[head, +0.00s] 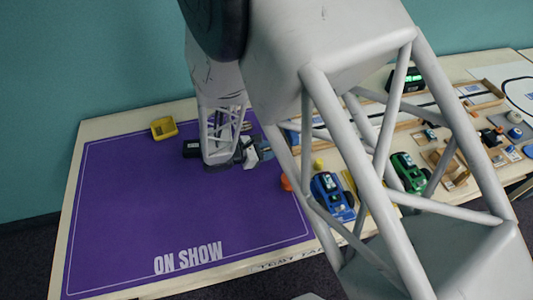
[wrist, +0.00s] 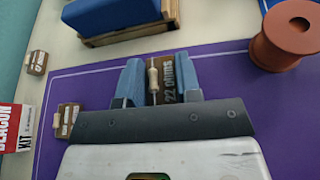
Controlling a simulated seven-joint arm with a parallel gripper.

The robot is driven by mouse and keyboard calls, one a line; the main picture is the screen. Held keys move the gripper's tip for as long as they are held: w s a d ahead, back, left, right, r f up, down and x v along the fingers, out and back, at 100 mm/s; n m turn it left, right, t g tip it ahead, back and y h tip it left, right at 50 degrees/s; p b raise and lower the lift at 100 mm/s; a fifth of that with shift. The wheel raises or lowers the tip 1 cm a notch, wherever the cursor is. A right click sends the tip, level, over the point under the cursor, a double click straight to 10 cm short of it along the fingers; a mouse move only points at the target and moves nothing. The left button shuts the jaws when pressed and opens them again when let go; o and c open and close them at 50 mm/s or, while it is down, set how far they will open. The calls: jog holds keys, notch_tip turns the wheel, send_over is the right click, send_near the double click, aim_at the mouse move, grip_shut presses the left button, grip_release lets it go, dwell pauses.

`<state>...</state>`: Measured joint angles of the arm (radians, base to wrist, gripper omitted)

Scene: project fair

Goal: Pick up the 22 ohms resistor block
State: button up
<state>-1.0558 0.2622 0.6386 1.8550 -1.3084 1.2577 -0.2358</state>
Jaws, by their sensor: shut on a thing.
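The 22 ohms resistor block (wrist: 168,82) is a small brown wooden block with white "22 OHMS" lettering and a pale resistor on top. In the wrist view it sits between the two blue fingers of my gripper (wrist: 160,80), which is shut on it. In the head view my gripper (head: 256,152) is over the right rear part of the purple mat (head: 180,205), and I cannot make out the block there. Its underside is hidden, so I cannot tell whether it touches the mat.
The wrist view shows two other small blocks (wrist: 67,117) (wrist: 37,62), a Beacon Kit box (wrist: 15,128), an orange spool (wrist: 288,38) and a blue object on wood (wrist: 110,14). The mat's front left is clear.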

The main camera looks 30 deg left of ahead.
jog(key=shift+s+d+r, duration=0.2)
jog(key=shift+r, duration=0.2)
jog(key=shift+s+d+r, duration=0.15)
jog(key=shift+d+r, duration=0.05)
jog(key=shift+r, duration=0.2)
jog(key=s+d, duration=0.3)
jog(key=s+d+r, duration=0.1)
jog(key=s+d, duration=0.6)
jog(key=shift+s+d+r, duration=0.15)
jog(key=shift+s+d, duration=0.15)
